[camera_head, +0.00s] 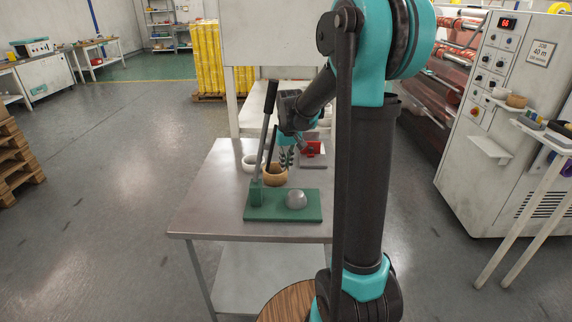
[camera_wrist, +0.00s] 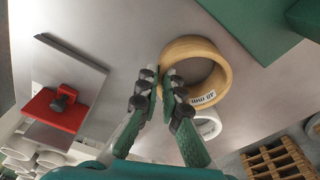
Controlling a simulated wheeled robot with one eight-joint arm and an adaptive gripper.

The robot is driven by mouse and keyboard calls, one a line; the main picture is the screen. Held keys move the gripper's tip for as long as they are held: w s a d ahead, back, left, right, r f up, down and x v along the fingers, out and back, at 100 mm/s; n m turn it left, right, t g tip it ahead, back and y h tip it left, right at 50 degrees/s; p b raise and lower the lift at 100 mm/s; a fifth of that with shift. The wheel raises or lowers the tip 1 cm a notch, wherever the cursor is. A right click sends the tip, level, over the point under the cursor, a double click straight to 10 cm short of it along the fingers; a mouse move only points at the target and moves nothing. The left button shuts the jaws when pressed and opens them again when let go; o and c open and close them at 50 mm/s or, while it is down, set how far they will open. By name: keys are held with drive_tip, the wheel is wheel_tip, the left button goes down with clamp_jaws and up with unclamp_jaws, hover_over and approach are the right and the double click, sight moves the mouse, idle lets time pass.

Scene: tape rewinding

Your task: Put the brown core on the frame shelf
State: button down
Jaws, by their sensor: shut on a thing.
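The brown core (camera_head: 275,177) is a wooden-looking ring on the metal table, behind the green base plate. In the wrist view the core (camera_wrist: 222,72) shows a white label on its side. My gripper (camera_wrist: 160,74) is shut on the near wall of the core, with the fingers at its left edge. I cannot tell whether the core touches the table. A small white shelf (camera_head: 490,149) juts from the machine frame at right; whether this is the frame shelf is unclear.
A white core (camera_head: 249,162) stands close beside the brown one. A green lever press (camera_head: 258,203) with a grey dome is in front, and a red clamp (camera_head: 312,148) is behind right. Another brown core (camera_head: 516,101) sits on a ledge of the machine.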

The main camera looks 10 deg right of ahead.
drive_tip(key=shift+f, duration=0.1)
drive_tip(key=c, duration=1.7)
unclamp_jaws()
